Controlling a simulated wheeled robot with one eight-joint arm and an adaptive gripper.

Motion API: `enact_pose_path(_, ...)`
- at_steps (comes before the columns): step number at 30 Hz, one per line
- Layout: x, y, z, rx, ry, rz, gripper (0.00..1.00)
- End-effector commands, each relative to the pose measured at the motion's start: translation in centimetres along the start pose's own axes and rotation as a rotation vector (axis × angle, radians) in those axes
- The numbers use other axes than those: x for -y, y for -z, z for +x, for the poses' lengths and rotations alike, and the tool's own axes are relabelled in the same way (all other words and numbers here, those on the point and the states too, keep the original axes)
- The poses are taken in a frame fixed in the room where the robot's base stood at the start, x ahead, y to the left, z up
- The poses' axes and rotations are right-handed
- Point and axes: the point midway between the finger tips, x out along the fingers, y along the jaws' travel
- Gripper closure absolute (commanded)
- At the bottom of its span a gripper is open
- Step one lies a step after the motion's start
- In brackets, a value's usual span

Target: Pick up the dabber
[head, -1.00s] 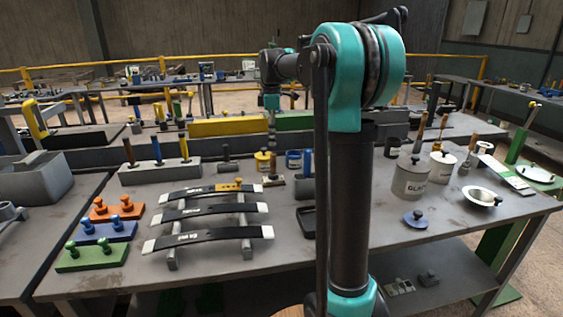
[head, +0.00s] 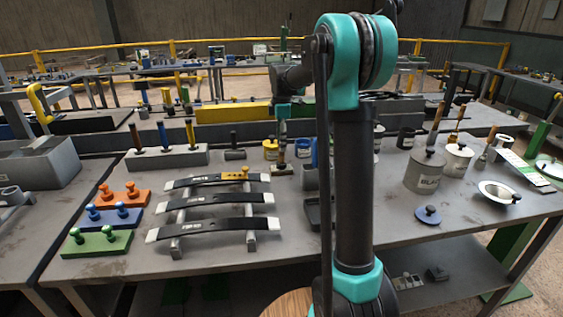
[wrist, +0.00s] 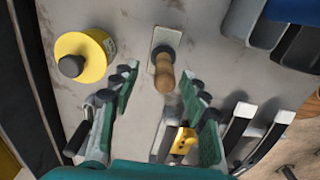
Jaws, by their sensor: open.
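A tool with an upright wooden handle, a dark collar and a flat pale base, apparently the dabber (wrist: 164,75), stands on the grey bench in the wrist view. Its base also shows in the head view (head: 283,170), just right of the yellow pot. My gripper (wrist: 161,88) is open, with its green-padded fingers spread left and right. The handle's near end lies between the fingertips in the picture; I see no contact, and the height gap is unclear. In the head view my gripper (head: 282,132) points down above the tool, small and partly unclear.
The yellow pot (wrist: 82,56) with a dark knob stands close left of the tool. Grey and blue containers (wrist: 285,35) are at upper right. Dark strips with white ends (wrist: 240,122) lie at right. A spring rack (head: 213,205) stands nearer in the head view.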

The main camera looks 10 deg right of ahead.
Motion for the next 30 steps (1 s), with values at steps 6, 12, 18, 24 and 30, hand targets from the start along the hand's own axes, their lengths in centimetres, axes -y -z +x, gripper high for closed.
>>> enact_pose_path(6,0.2,0.1,1.6,0.0,0.0,0.0,0.55)
enact_pose_path(12,0.5,0.2,4.5,0.0,0.0,0.0,0.55)
enact_pose_path(18,0.6,0.1,5.5,0.0,0.0,0.0,0.55)
enact_pose_path(24,0.6,0.1,5.5,0.0,0.0,0.0,0.59)
enact_pose_path(30,0.6,0.1,5.5,0.0,0.0,0.0,0.83)
